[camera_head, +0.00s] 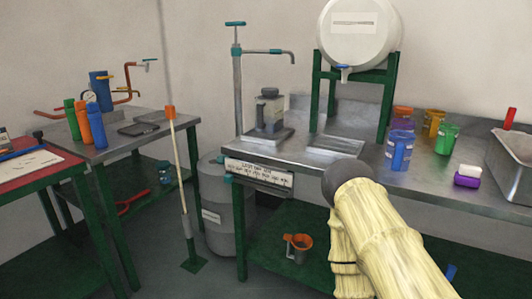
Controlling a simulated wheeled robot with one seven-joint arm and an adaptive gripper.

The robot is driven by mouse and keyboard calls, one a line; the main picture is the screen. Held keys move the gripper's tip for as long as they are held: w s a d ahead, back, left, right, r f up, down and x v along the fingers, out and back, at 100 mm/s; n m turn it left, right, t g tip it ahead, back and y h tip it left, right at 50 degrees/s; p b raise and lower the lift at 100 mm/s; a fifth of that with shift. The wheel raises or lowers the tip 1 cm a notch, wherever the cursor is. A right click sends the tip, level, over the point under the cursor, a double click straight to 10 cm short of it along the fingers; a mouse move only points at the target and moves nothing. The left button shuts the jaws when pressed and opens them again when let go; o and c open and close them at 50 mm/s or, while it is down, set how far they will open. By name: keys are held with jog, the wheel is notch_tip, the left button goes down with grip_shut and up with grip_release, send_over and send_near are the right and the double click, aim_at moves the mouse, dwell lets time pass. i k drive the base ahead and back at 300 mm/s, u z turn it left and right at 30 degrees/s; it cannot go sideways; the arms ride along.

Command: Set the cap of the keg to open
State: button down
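A white keg (356,36) lies on its side on a green stand (386,98) at the back of the metal workbench, its round end facing me. It carries a blank-looking label with a dark line and a small blue-handled tap (344,70) low on its front. I cannot make out a separate cap on it. A grey drum (218,225) stands on the floor left of the workbench, under a metal hand pump (238,80); its top is partly hidden. My pale yellow arm with a dark rounded joint rises at the lower right. My gripper's fingers do not show.
The metal workbench (350,150) holds a grey can (268,112), several coloured cups and a metal basin (514,160). An orange-and-grey jug (297,247) sits on its lower shelf. A pole (182,185) stands before a left bench (150,132) with bottles. Open floor lies between.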

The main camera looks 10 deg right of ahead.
aim_at(221, 161)
jog(key=z, duration=0.3)
jog(key=i, duration=0.6)
jog(key=u, duration=0.55)
jog(key=i, duration=0.8)
jog(key=u, duration=0.8)
